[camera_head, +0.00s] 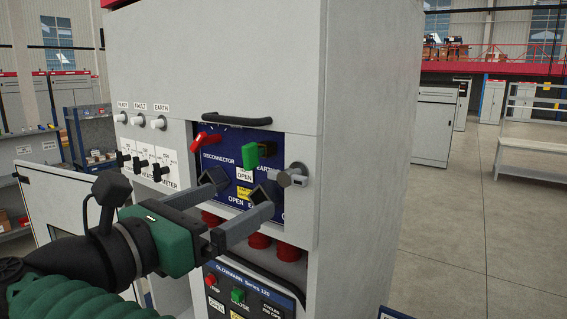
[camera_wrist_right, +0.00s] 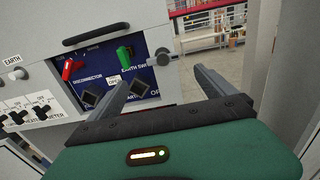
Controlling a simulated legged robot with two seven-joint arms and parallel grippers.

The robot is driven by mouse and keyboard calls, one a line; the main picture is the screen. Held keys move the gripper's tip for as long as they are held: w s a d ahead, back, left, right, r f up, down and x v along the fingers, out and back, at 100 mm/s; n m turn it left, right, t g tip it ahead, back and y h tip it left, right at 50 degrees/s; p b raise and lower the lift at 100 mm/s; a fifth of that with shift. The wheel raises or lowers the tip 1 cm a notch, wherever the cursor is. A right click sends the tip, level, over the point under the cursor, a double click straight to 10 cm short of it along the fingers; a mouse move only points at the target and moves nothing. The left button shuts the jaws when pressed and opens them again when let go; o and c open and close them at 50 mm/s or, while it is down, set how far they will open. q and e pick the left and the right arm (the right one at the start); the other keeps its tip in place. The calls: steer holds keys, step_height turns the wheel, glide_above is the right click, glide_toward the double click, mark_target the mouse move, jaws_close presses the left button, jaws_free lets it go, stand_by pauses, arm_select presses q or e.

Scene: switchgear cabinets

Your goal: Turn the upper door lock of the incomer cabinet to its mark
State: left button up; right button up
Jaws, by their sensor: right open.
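The incomer cabinet (camera_head: 225,60) is a tall light grey cabinet with a blue switch panel. Its upper door lock (camera_head: 292,176) appears to be the grey round knob with a small bar, at the right edge of the blue panel; it also shows in the right wrist view (camera_wrist_right: 163,57). I cannot make out its mark. My right gripper (camera_head: 239,187) is open and empty in front of the blue panel, left of and slightly below the lock, apart from it. In the right wrist view, its two fingers (camera_wrist_right: 168,80) point toward the panel. My left gripper is not in view.
A red lever (camera_head: 207,139) and a green lever (camera_head: 252,157) stick out of the panel, near the lock. A black handle (camera_head: 237,120) is above; red round parts (camera_head: 259,241) are below. Open floor (camera_head: 460,240) lies right of the cabinet.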

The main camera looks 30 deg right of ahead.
mark_target(284, 177)
steer(key=p+x, duration=0.2)
steer(key=x, duration=0.2)
steer(key=p+x, duration=0.2)
steer(key=x, duration=0.3)
steer(key=p+x, duration=0.2)
steer(key=x, duration=0.2)
steer(key=shift+s+d+r, duration=0.2)
steer(key=shift+d+r, duration=0.2)
steer(key=shift+w+d+f, duration=0.25)
steer(key=shift+w+d, duration=0.05)
steer(key=shift+w, duration=0.05)
steer(key=shift+s, duration=0.25)
steer(key=c, duration=1.4)
